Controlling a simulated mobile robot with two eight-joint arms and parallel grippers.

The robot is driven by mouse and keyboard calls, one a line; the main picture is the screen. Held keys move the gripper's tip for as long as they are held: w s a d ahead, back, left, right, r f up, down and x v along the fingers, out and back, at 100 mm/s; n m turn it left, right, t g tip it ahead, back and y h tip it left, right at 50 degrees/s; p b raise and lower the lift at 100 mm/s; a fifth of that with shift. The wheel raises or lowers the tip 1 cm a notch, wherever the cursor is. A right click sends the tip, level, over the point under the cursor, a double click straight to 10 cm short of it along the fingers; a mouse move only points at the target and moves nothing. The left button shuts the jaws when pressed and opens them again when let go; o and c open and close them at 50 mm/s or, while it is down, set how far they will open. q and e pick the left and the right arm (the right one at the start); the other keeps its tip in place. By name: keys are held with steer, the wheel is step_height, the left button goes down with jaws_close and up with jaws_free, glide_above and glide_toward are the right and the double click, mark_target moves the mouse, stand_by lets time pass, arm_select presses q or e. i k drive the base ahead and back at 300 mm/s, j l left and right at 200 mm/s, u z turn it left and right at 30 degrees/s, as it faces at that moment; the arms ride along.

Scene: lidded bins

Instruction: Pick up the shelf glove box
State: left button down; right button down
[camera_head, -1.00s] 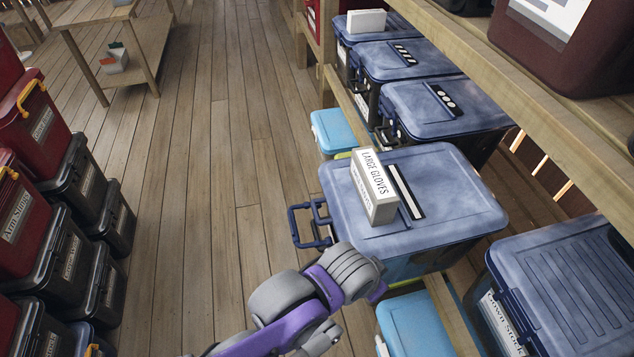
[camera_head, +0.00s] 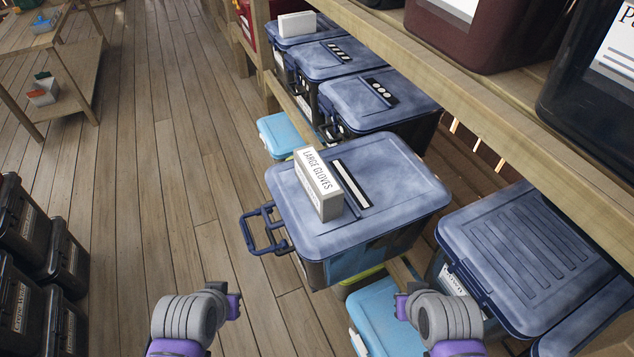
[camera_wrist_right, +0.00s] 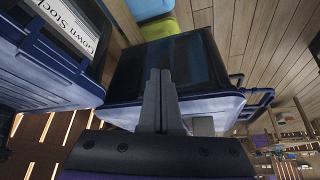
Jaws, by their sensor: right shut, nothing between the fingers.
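The white and grey "LARGE GLOVES" box (camera_head: 318,184) stands on the lid of a blue bin (camera_head: 405,178) in the middle of the head view. My left arm comes in at the bottom left, and its wrist (camera_head: 190,318) is short of the box, with its fingers hidden. My right arm (camera_head: 445,318) shows at the bottom right, below and right of the box, its fingers also hidden there. In the right wrist view my right gripper (camera_wrist_right: 159,98) has its fingers together and empty, in front of the side of a blue bin (camera_wrist_right: 175,70).
Another white box (camera_head: 297,24) sits on a bin at the back. A blue lidded bin (camera_head: 535,255) is at the right, under a wooden shelf beam (camera_head: 480,95). A light-blue bin (camera_head: 378,315) is low between my arms. Dark bins (camera_head: 65,265) stand at the left; the wooden floor between is open.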

mark_target(325, 193)
steer(key=j+z, duration=0.45)
steer(key=k+j+z, duration=0.1)
steer(key=j+z, duration=0.15)
steer(key=z, duration=0.2)
steer(key=i+j, duration=0.15)
steer(key=j, duration=0.15)
steer(key=i+j+z, duration=0.1)
steer(key=j, duration=0.25)
